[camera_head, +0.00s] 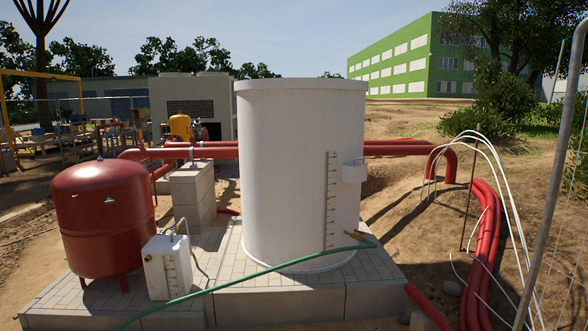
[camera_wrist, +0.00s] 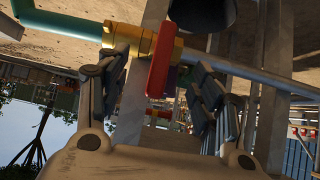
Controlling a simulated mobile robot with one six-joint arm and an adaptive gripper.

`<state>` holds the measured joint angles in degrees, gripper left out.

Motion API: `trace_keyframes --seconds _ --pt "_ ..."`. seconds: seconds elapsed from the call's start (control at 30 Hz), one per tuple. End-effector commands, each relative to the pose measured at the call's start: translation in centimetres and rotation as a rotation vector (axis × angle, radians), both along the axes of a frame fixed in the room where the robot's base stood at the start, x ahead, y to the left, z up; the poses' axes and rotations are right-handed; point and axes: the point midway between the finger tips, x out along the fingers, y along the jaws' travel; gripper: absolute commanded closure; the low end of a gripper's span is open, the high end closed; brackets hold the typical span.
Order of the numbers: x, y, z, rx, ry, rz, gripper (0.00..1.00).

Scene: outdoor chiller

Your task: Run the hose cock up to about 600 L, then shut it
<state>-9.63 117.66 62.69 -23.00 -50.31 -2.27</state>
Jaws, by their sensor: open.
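The hose cock is a brass valve (camera_wrist: 126,38) with a red handle (camera_wrist: 160,62), seen close in the wrist view. The green hose (camera_wrist: 60,25) joins it at left. My gripper (camera_wrist: 158,73) is open, with one finger on each side of the red handle and no clear contact. The handle lies across the pipe line in this picture; I cannot tell the valve's setting. In the head view the green hose (camera_head: 247,275) runs to a brass fitting (camera_head: 355,236) low on the white tank (camera_head: 285,160). The tank's gauge strip (camera_head: 331,200) has marks, but its level is too small to read.
A grey pipe (camera_wrist: 240,68) runs right beyond the valve, and a dark round opening (camera_wrist: 203,12) is above it. In the head view a red vessel (camera_head: 105,215) and a small white canister (camera_head: 168,265) stand left of the tank. Red pipes (camera_head: 487,240) run at right.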

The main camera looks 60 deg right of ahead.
Motion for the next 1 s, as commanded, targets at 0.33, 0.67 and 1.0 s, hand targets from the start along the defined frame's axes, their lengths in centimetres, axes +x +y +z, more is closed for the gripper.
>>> trace_keyframes --seconds 0.33,0.67,1.0 --pt "-2.7 -1.8 3.1 0.000 0.002 -0.002 0.40" --pt "-4.2 -2.8 4.4 0.000 0.000 -0.001 0.40" --pt "-4.4 -2.8 4.4 0.000 0.001 -0.001 0.40"
